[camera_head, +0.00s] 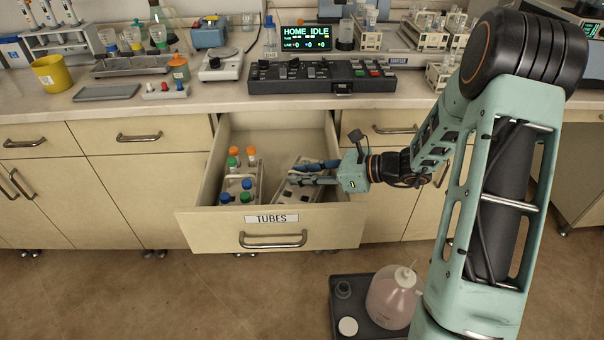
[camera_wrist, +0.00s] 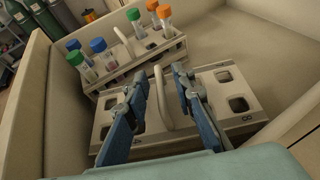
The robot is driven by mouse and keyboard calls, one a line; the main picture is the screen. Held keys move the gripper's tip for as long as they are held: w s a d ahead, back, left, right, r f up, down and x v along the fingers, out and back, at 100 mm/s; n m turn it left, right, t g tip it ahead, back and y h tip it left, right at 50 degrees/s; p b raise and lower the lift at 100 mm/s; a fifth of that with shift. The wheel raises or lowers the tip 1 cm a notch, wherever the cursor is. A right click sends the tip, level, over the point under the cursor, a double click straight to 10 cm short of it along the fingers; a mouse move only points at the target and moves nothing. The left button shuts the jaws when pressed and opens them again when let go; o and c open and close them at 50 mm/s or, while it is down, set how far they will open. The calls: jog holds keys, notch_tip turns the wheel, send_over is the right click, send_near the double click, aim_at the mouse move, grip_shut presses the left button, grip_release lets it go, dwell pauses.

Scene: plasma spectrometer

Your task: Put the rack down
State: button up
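An empty light-coloured rack (camera_head: 300,190) with square holes is inside the open drawer (camera_head: 210,215) labelled TUBES, on its right side. In the wrist view the rack (camera_wrist: 230,92) lies in front of my gripper, its upright handle (camera_wrist: 160,105) between the two blue fingers. My gripper (camera_wrist: 162,78) is open, with a visible gap between each finger and the handle. In the head view my gripper (camera_head: 298,174) reaches into the drawer from the right, over the rack. Whether the rack's underside rests fully on the drawer floor is hidden.
A second rack (camera_head: 242,182) with several orange-, green- and blue-capped tubes stands on the drawer's left, close beside the empty rack. The drawer walls are near my gripper. The bench (camera_head: 215,103) above holds instruments. A black tray (camera_head: 340,305) with a pink bottle (camera_head: 392,297) is on the floor.

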jog(key=p+v, duration=0.1)
jog(key=v, duration=1.1)
jog(key=shift+p, duration=0.35)
